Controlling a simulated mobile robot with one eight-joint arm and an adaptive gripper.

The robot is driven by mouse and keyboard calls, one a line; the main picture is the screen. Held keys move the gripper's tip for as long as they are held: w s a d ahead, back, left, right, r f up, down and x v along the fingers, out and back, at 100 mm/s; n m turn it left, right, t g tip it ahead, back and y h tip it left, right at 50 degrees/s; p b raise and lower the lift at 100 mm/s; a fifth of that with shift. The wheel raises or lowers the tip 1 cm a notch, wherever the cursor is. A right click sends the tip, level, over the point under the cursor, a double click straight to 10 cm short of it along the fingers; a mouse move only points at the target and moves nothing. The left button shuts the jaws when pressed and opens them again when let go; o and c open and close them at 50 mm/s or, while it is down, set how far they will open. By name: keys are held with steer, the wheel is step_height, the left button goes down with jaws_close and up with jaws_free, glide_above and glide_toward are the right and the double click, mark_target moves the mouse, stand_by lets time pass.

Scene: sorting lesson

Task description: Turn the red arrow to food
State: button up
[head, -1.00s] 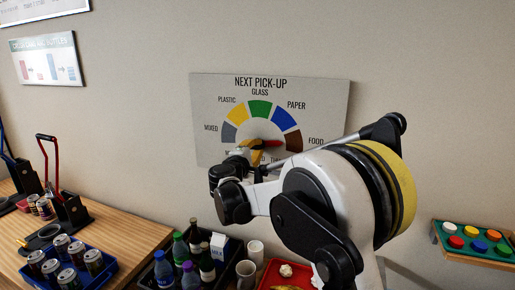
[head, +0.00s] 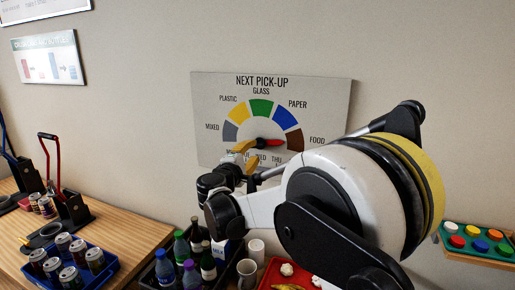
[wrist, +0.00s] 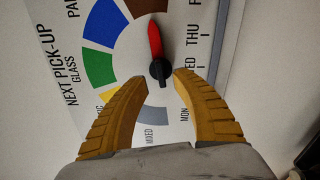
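The wall board (head: 340,100) carries a dial with coloured sectors. Its red arrow (head: 274,142) points right, towards the brown food sector (head: 294,139). In the wrist view the red arrow (wrist: 154,42) points up, its tip at the brown sector (wrist: 147,6), with a black hub (wrist: 160,72) at its base. My gripper (head: 255,153) has yellow-orange fingers and is in front of the board, left of the arrow. In the wrist view my gripper (wrist: 162,78) is open, its fingertips on either side of the hub in the picture. I see no grip on the arrow; the exact gap is unclear.
A black crate of bottles (head: 176,286) and a red tray (head: 270,282) stand below the board. A blue tray of cans (head: 110,268) is on the wooden table (head: 140,232) at left. A panel of coloured buttons (head: 478,240) is at right. Bare wall surrounds the board.

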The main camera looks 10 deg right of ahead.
steer(key=v, duration=0.6)
steer(key=shift+s, duration=0.1)
steer(key=s+d+f+m+g+y+b, duration=0.25)
steer(key=s+d+f, duration=0.3)
steer(key=s, duration=0.35)
steer(key=s+d+f+m+g+y+b, duration=0.1)
steer(key=s+d+f+m+g+b, duration=0.25)
steer(key=s+d, duration=0.35)
steer(key=s+a+f+m+g+y+b, duration=0.1)
steer(key=s+a+f+m+y+b, duration=0.1)
steer(key=s+f, duration=0.5)
steer(key=s+a+f+m+y+b, duration=0.2)
steer(key=s+a+f+m+y, duration=0.2)
steer(key=s, duration=0.9)
step_height(320, 180, down, 4)
steer(key=shift+s+r+m+g, duration=0.2)
steer(key=shift+s+m+g, duration=0.2)
steer(key=shift+m, duration=0.2)
steer(key=shift+a+y, duration=0.15)
steer(key=shift+y, duration=0.1)
